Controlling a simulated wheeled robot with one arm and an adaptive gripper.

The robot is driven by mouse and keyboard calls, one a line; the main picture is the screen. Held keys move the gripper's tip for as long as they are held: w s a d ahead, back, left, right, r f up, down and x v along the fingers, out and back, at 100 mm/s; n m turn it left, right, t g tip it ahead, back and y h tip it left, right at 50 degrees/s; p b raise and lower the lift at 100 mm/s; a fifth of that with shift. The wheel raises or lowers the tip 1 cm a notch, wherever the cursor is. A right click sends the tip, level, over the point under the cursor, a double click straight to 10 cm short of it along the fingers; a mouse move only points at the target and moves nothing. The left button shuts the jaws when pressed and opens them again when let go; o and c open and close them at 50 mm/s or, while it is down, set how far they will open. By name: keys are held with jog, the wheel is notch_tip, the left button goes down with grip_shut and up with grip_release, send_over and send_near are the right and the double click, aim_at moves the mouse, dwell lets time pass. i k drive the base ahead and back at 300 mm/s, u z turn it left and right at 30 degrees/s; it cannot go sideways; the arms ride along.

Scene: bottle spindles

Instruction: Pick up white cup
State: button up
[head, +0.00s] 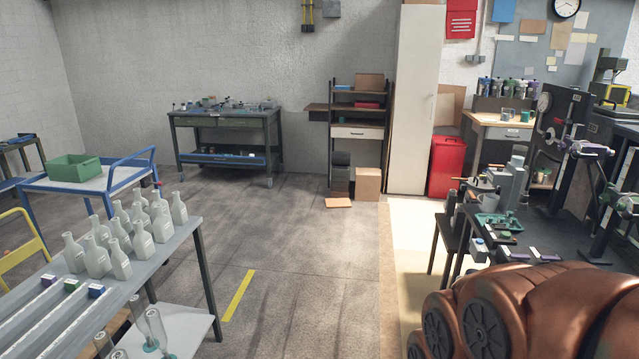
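I cannot make out a clearly white cup in the head view. A few small cup-like vessels (508,115) stand on the light-topped desk (487,119) at the back right, too small to tell their colour surely. My gripper is not in view. Copper-coloured rounded links at the bottom right are my own arm, and they hide part of the floor and the right bench.
Several pale bottles (120,262) stand on the grey table (183,262) at left. A blue trolley (85,182) carries a green bin (74,168). The dark right bench (560,236) is cluttered. A red bin (446,166) stands beyond. The middle floor (310,255) is clear.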

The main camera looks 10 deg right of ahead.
aim_at(490, 201)
jog(key=i, duration=2.15)
jog(key=z, duration=2.15)
jog(key=i, duration=0.9)
jog(key=u, duration=2.1)
